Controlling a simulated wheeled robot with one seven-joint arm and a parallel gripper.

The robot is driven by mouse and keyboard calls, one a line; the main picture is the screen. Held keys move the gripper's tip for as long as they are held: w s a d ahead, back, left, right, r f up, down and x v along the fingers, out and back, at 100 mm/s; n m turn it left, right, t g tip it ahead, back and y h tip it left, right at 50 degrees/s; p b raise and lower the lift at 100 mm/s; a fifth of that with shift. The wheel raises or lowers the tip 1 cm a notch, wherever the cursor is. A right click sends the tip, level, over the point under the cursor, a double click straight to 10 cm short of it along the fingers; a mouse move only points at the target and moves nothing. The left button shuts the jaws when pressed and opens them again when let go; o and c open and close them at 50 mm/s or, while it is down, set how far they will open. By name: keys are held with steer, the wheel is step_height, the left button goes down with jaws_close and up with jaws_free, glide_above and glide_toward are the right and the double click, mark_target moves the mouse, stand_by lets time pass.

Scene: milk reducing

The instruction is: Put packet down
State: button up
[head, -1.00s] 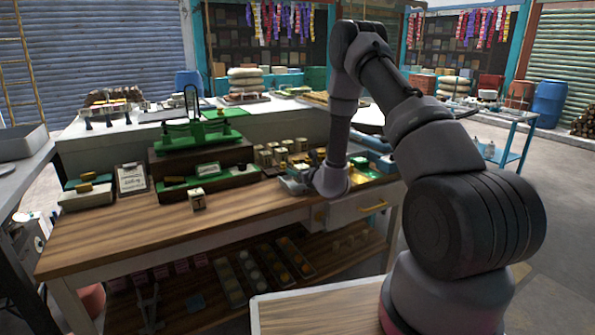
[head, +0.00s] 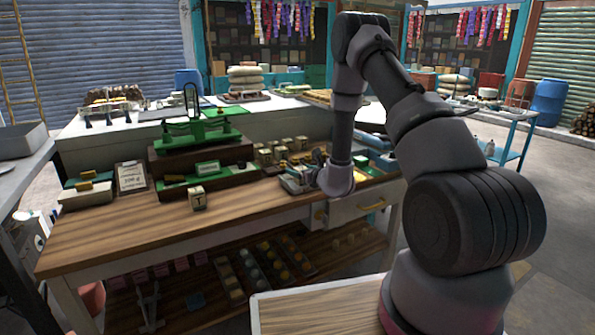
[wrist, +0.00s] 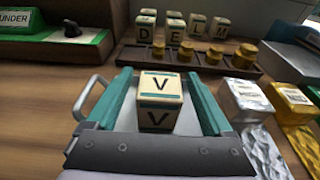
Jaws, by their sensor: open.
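A cream cube packet (wrist: 160,103) with teal bands and the letter V stands upright between the two teal fingers of my gripper (wrist: 160,78) in the wrist view. The fingers are spread, with a visible gap on each side of the packet near the camera. A flat grey metal surface shows beneath and around it; whether the packet rests fully on it I cannot tell. In the head view my gripper (head: 294,178) is low over the wooden bench (head: 190,228), and the packet is too small there to make out clearly.
Several lettered cubes (wrist: 180,31) stand behind a dark rack of brass weights (wrist: 187,54). Silver (wrist: 245,100) and gold (wrist: 290,102) packs lie close on the right. A green balance scale (head: 196,135) and a cube marked T (head: 197,198) are to the left. The front bench is clear.

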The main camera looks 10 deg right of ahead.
steer(key=v, duration=0.9)
steer(key=shift+r, duration=0.2)
steer(key=shift+s+r, duration=0.15)
steer(key=shift+r, duration=0.15)
steer(key=s+a+r+n+g+y, duration=0.35)
steer(key=a+r+n+y, duration=0.55)
steer(key=r, duration=0.6)
steer(key=s+a+r+n+g, duration=0.55)
steer(key=s+r+n, duration=0.2)
steer(key=s, duration=0.35)
steer(key=s+d+r+n+g+h, duration=0.2)
steer(key=s+n, duration=0.2)
steer(key=s, duration=0.2)
steer(key=s+d+r+n+g+h, duration=0.2)
steer(key=s+n+h, duration=0.1)
steer(key=s, duration=0.3)
steer(key=s+d+r+n+t+h, duration=0.2)
steer(key=d+r+h, duration=0.1)
steer(key=d, duration=0.3)
steer(key=s+d+r+n+t+h, duration=0.2)
steer(key=d+t+h, duration=0.1)
steer(key=d, duration=0.3)
steer(key=shift+s+d+r+n+h, duration=0.2)
steer(key=shift+s+r+n+h, duration=0.15)
steer(key=shift+s+r+h, duration=0.05)
